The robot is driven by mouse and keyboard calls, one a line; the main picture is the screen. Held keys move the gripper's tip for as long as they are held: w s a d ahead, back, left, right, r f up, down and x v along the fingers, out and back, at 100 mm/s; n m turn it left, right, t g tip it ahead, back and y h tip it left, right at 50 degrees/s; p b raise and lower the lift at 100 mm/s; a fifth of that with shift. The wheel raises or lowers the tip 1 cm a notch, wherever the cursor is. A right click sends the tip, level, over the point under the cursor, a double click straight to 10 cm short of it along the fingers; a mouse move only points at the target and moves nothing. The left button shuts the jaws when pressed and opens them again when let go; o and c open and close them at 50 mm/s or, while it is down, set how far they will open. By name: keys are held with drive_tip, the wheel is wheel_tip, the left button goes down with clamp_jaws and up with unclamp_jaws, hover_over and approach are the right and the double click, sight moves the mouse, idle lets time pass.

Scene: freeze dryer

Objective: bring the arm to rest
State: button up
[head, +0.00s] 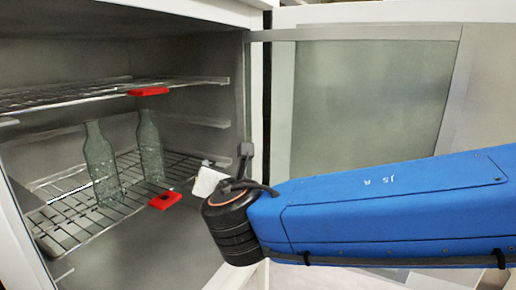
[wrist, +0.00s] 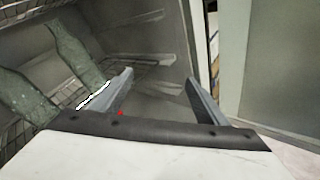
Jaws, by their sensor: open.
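My blue arm (head: 390,205) reaches in from the right in the head view, in front of the open freeze dryer. Its dark wrist joint (head: 232,222) is at the chamber opening. In the wrist view my gripper (wrist: 158,84) has its two grey fingers spread apart with nothing between them. In the head view the fingers are mostly hidden behind the wrist. One glass bottle (head: 101,165) and a second glass bottle (head: 150,148) stand upright on the lower rack, left of my gripper.
The lower wire rack (head: 75,232) has a red tab (head: 165,200) at its front edge. The upper rack (head: 60,95) has another red tab (head: 148,91) and looks empty. The open door (head: 365,100) stands to the right, behind my arm. The chamber wall edge (head: 255,110) is close to the wrist.

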drive_tip(key=d+f+m+g+h, duration=0.2)
drive_tip(key=d+f+m, duration=0.25)
drive_tip(key=d, duration=0.55)
drive_tip(key=s+d+f+m+g+h, duration=0.1)
drive_tip(key=d+f+m+g+h, duration=0.15)
drive_tip(key=d+m, duration=0.5)
drive_tip(key=d+f+m+g+h, duration=0.15)
drive_tip(key=d+f+m, duration=0.25)
drive_tip(key=d, duration=0.7)
drive_tip(key=s+d+f+m+g, duration=0.1)
drive_tip(key=s+d+f+m, duration=0.1)
drive_tip(key=s+m, duration=0.3)
drive_tip(key=s+d+f+m+g+y, duration=0.1)
drive_tip(key=s+d+f+m+g, duration=0.1)
drive_tip(key=s+m, duration=0.4)
drive_tip(key=s+d+f+m+g+y, duration=0.1)
drive_tip(key=s+d+f+m, duration=0.3)
drive_tip(key=s+f+m, duration=0.1)
drive_tip(key=shift+s+f+m, duration=0.4)
drive_tip(key=shift+f+m, duration=0.05)
drive_tip(key=shift+m, duration=0.25)
drive_tip(key=shift+d, duration=0.15)
